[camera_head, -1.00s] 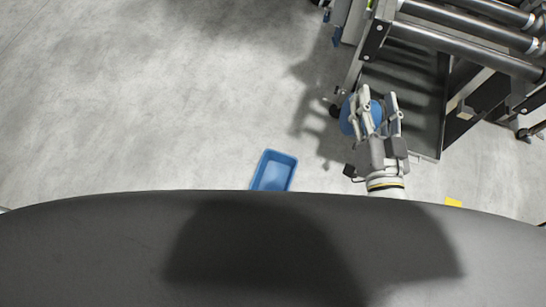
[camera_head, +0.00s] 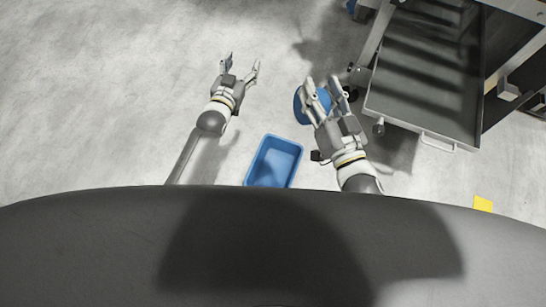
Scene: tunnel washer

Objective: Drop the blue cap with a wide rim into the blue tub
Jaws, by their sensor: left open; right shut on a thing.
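The blue cap (camera_head: 300,104) shows as a rounded blue shape at my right gripper (camera_head: 321,84). My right gripper is shut on it and holds it above and to the right of the blue tub in the picture. The fingers hide part of the cap. The blue tub (camera_head: 274,161) is a rectangular open container on the floor, and its visible inside looks empty. Its lower edge meets the dark curve of my own body. My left gripper (camera_head: 240,64) is open and empty, up and to the left of the tub.
A metal roller frame with a grey tray-like shelf (camera_head: 421,80) stands at the upper right, on castors. A small yellow patch (camera_head: 482,203) lies on the floor at the right. The floor (camera_head: 100,100) on the left is clear.

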